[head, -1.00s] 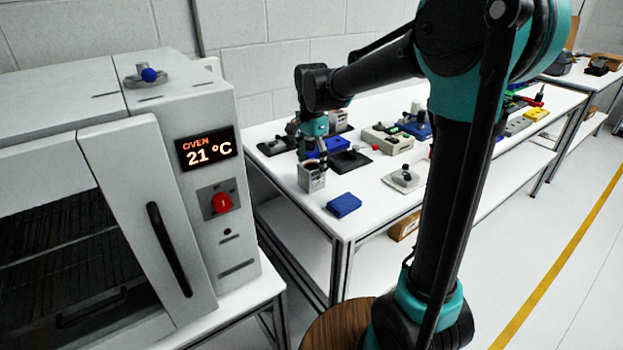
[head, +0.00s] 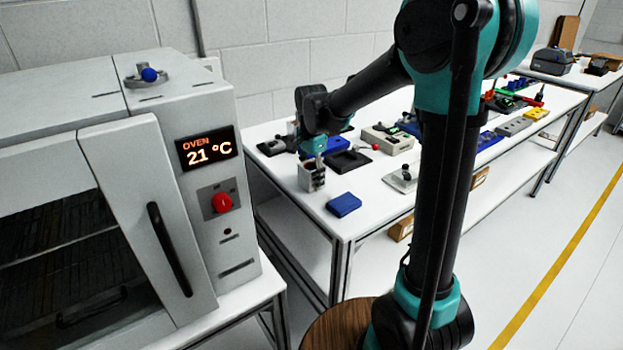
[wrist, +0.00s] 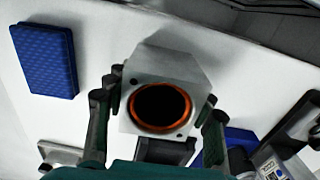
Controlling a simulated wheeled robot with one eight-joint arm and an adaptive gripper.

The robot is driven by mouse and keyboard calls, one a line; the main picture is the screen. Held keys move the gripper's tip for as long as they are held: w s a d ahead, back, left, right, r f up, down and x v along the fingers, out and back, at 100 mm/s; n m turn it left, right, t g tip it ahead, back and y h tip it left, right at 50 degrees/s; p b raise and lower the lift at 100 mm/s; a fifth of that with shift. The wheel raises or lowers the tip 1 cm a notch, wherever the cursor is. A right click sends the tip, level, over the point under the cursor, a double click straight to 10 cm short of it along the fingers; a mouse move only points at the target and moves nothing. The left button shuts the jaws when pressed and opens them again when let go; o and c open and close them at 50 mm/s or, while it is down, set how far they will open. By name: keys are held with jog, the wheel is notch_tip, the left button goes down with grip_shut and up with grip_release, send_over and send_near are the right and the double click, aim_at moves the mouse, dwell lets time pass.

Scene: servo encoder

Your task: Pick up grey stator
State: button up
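The grey stator (wrist: 142,112) is a light grey block with a round dark bore ringed in copper orange. In the head view the stator (head: 311,178) stands near the left end of the white table. My gripper (wrist: 160,108) is at the stator, with one finger on each side of it in the wrist view. The fingers are spread about as wide as the block. I cannot see clearly whether the pads touch it. In the head view my gripper (head: 317,160) is over the stator, its fingertips partly hidden.
A blue box (wrist: 45,60) lies beside the stator, and also shows in the head view (head: 344,205). A black tray (head: 348,162), a beige device (head: 388,139) and a small grey fixture (head: 402,179) stand farther along. The oven (head: 160,190) is at left.

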grip_shut()
